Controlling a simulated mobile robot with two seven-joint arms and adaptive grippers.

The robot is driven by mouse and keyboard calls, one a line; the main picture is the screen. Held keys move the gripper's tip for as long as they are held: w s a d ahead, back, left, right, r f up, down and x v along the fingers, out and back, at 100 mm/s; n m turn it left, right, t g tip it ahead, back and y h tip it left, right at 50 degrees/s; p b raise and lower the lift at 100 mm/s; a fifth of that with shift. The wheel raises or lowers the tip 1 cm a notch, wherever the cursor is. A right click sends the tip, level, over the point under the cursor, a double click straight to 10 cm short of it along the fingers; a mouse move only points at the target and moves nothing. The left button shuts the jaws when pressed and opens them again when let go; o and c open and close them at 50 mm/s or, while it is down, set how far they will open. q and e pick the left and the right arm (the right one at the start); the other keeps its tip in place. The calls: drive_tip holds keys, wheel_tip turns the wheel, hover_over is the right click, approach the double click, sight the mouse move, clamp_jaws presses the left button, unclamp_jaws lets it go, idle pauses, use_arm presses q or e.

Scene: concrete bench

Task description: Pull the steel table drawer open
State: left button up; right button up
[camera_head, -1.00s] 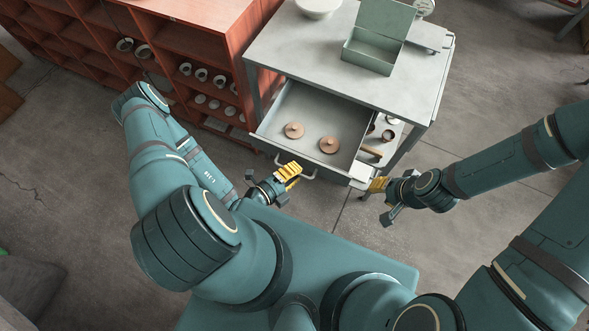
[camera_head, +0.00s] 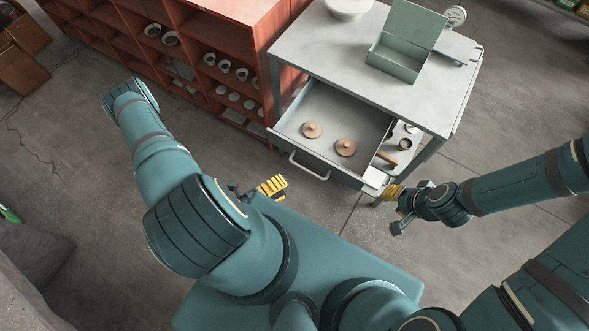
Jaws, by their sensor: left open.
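The steel table (camera_head: 365,62) stands at upper centre with its drawer (camera_head: 375,128) pulled well out toward me. Two round wooden lidded pieces, the left one (camera_head: 312,130) and the right one (camera_head: 345,148), lie in the drawer. The drawer's bar handle (camera_head: 308,168) is on its front face, with nothing around it. My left gripper (camera_head: 273,186) is open and empty, to the lower left of the handle and apart from it. My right gripper (camera_head: 391,191) is beside the drawer's right front corner; whether its yellow fingers touch anything is unclear.
A green open box (camera_head: 396,60), a white bowl (camera_head: 348,6) and a dial scale (camera_head: 455,18) stand on the tabletop. A red shelf unit (camera_head: 235,45) with cups is at the left. A lower shelf with small items (camera_head: 403,145) shows beside the drawer.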

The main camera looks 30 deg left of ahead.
use_arm(q)
drive_tip(key=shift+v, duration=1.1)
